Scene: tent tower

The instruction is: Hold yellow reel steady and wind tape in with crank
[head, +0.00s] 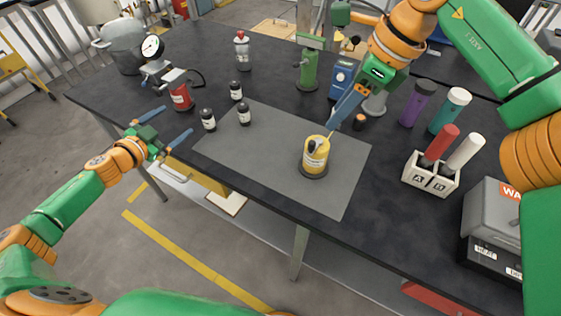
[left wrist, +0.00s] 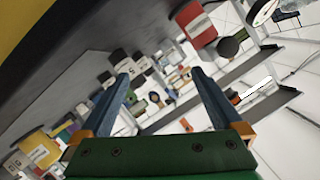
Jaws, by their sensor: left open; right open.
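The yellow reel (head: 315,153) stands upright on a dark round base on the grey mat (head: 238,158). A dark crank part shows on its near face, and a thin pale strip, perhaps tape, rises from its top. My left gripper (head: 162,127) is open and empty off the table's left front edge, well away from the reel. In the left wrist view its blue fingers (left wrist: 163,90) are spread with nothing between them. My right gripper (head: 335,118) is open just above and behind the reel. Whether its fingers touch the reel cannot be told.
Several small black bottles (head: 244,113) stand at the mat's left edge, near a red can (head: 181,96). A white holder (head: 431,174) with red and white tubes stands right of the mat. A grey box (head: 492,225) sits at the right. The mat's left part is clear.

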